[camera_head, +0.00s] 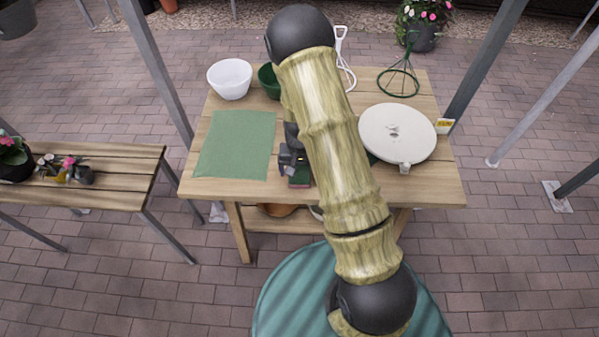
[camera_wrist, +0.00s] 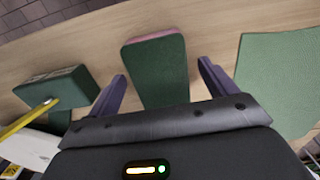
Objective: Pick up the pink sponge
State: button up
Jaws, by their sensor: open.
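The pink sponge (camera_wrist: 156,72) lies on the wooden table (camera_wrist: 215,30). Its upper face is dark green, and pink shows along its far edge. In the wrist view my gripper (camera_wrist: 163,70) is open, with one dark finger on each side of the sponge and a gap to each. The sponge's near end is hidden by the gripper body. In the head view my gripper (camera_head: 292,160) is over the table's front middle, partly hidden by my arm. A small part of the sponge (camera_head: 299,182) shows just below it.
A green mat (camera_head: 235,145) lies left of the gripper. A white bowl (camera_head: 230,78) and a green pot (camera_head: 268,80) stand behind. A white round disc (camera_head: 397,132) is at right. Another green block (camera_wrist: 60,88) lies left in the wrist view, near a yellow rod (camera_wrist: 28,120).

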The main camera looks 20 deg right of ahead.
aim_at(299, 171)
jog(key=c, duration=1.2)
jog(key=shift+o, duration=0.2)
jog(key=shift+r, duration=0.1)
notch_tip(299, 171, up, 10)
jog(key=shift+b, duration=0.4)
jog(key=shift+o, duration=1.2)
jog(key=shift+c, duration=0.5)
